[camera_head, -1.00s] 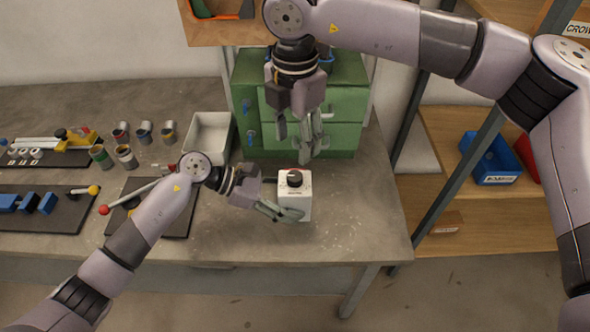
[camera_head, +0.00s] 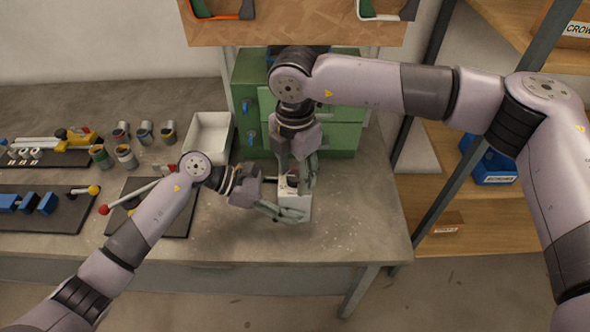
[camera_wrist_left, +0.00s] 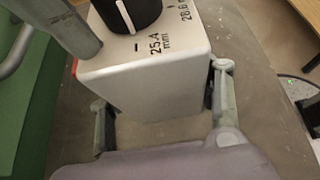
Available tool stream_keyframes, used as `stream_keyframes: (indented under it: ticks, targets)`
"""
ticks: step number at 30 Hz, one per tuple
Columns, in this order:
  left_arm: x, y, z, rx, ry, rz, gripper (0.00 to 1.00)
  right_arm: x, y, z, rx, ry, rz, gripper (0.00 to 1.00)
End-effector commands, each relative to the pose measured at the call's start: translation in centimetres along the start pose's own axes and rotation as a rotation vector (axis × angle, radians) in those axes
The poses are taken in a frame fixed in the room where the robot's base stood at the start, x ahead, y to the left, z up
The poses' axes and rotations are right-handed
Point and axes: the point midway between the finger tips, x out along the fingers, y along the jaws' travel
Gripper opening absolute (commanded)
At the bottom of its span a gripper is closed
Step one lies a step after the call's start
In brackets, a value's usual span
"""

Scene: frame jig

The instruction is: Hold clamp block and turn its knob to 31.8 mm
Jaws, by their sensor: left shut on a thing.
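The white clamp block (camera_head: 294,201) stands on the workbench, held from the left by my left gripper (camera_head: 281,210). In the left wrist view the block (camera_wrist_left: 150,85) sits between my two left fingers (camera_wrist_left: 160,108), which are shut on its sides. Its black knob (camera_wrist_left: 126,12) has a white pointer line; "25.4 mm" and "28.6" are printed beside it. My right gripper (camera_head: 296,172) points down over the block with its fingers apart around the knob. In the left wrist view one right finger shows beside the knob with a gap. The pointer's exact reading cannot be told.
A white open bin (camera_head: 207,135) and a green drawer cabinet (camera_head: 342,138) stand behind the block. The bench is clear right of the block.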

Motion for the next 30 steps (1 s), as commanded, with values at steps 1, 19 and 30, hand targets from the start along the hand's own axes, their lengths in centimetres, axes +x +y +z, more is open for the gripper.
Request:
stream_keyframes:
  ticks: [1,19,30]
  targets:
    - [0.12,-0.15,-0.15,-0.001,0.002,-0.004,0.30,0.01,0.00,-0.01,0.000,0.000,0.000,0.39]
    - [0.11,-0.13,-0.17,-0.002,0.002,-0.003,0.30,-0.01,-0.01,-0.01,0.000,0.000,-0.001,0.00]
    - [0.09,-0.11,-0.18,-0.002,0.003,-0.003,0.30,0.00,-0.01,0.00,-0.068,0.000,-0.001,0.00]
